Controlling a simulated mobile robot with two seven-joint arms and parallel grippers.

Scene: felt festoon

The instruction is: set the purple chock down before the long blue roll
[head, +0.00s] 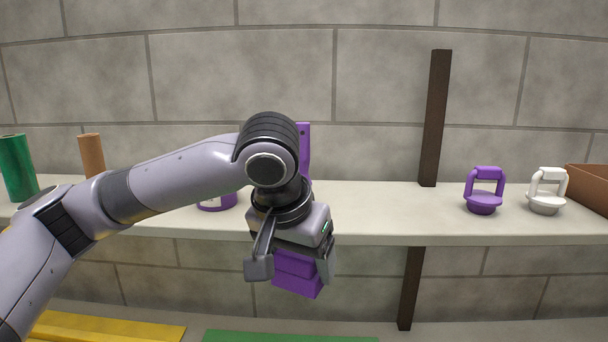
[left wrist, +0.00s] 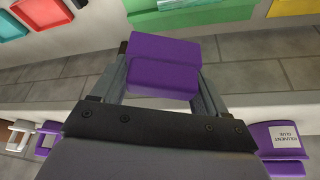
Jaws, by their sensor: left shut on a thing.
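The purple chock (head: 297,285) is a two-step block between the fingers of my left gripper (head: 293,266). The gripper is shut on it and holds it in the air in front of the shelf edge, tilted in the head view. In the left wrist view the chock (left wrist: 163,65) fills the space between the fingers, with grey wall blocks behind it. I see no long blue roll in either view. My right gripper is not in view.
The pale shelf (head: 380,210) carries a green roll (head: 16,167), a brown roll (head: 91,154), a purple handled thing (head: 483,192), a white one (head: 546,192) and a brown box (head: 588,186). A dark post (head: 435,118) stands behind. Below lie yellow (head: 110,328) and green (head: 290,337) pieces.

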